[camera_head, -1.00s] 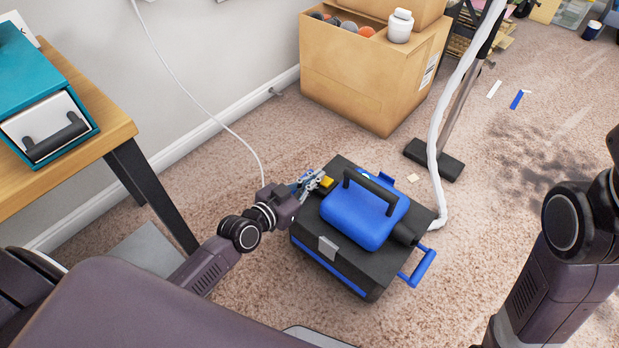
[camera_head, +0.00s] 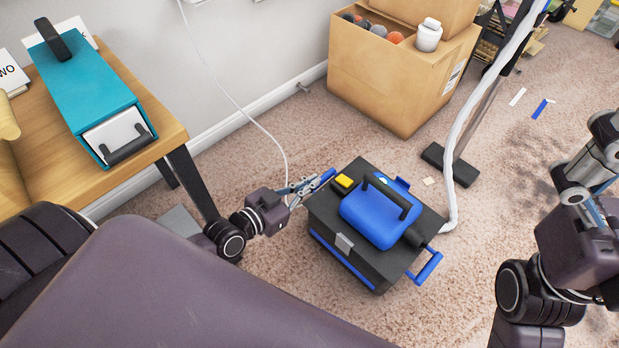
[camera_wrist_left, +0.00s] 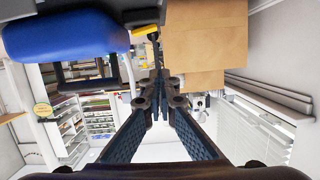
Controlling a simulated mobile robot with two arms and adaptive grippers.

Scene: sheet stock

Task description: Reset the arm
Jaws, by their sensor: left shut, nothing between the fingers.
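My left gripper (camera_head: 318,183) is shut and empty, just left of the black and blue machine (camera_head: 375,262) on the carpet. The machine has a blue top with a black handle and a yellow button (camera_head: 343,183) at its left rear corner. The fingertips are close to that button; a small gap seems to part them. In the left wrist view the gripper's fingers (camera_wrist_left: 159,75) meet, with the blue top (camera_wrist_left: 65,36) at upper left. My right gripper (camera_head: 597,172) shows in part at the right edge; its fingers are unclear.
A wooden table (camera_head: 172,132) with a teal box (camera_head: 90,90) stands at left. An open cardboard box (camera_head: 390,85) with balls and a white bottle (camera_head: 428,35) is against the wall. A white hose (camera_head: 452,150) rises behind the machine. Carpet is clear in front right.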

